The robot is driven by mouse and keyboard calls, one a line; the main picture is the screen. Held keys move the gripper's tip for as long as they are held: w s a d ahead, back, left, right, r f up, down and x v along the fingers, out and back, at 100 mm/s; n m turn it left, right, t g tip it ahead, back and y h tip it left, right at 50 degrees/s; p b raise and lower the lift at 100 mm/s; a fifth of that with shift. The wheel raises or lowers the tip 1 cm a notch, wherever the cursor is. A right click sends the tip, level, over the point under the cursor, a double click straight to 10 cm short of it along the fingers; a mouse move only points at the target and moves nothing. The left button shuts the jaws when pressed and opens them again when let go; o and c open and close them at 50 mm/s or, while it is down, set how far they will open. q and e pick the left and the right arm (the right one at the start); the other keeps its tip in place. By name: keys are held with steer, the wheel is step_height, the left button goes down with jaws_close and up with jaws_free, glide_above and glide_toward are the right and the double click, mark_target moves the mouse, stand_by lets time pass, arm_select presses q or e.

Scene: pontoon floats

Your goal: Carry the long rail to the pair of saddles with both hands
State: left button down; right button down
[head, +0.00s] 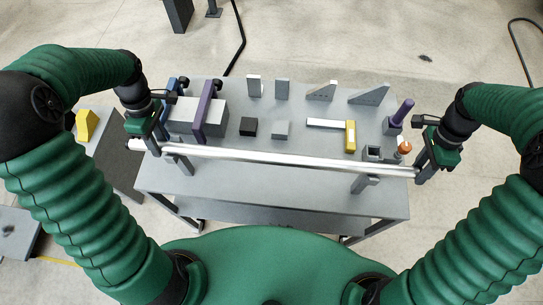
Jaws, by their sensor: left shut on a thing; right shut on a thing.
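The long rail (270,157) is a pale, shiny bar running across the front of the grey table. My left gripper (153,145) is shut on it near its left end. My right gripper (420,168) is shut on it at its right end. The rail looks nearly level, its right end a little lower in the picture. Two grey saddles stand at the table's front, one at the left (183,165) and one at the right (362,186).
Behind the rail on the table (270,180) are a grey block with a purple clamp (206,110), a black cube (248,127), a square with a yellow stock (350,136), grey angle plates (370,94), a purple-handled tool (402,112) and an orange-topped piece (404,147). The table's front strip is clear.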

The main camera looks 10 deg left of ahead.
arm_select(q)
steer(key=shift+w+r, duration=0.1)
arm_select(e)
steer(key=shift+r, duration=0.1)
stand_by(0.5)
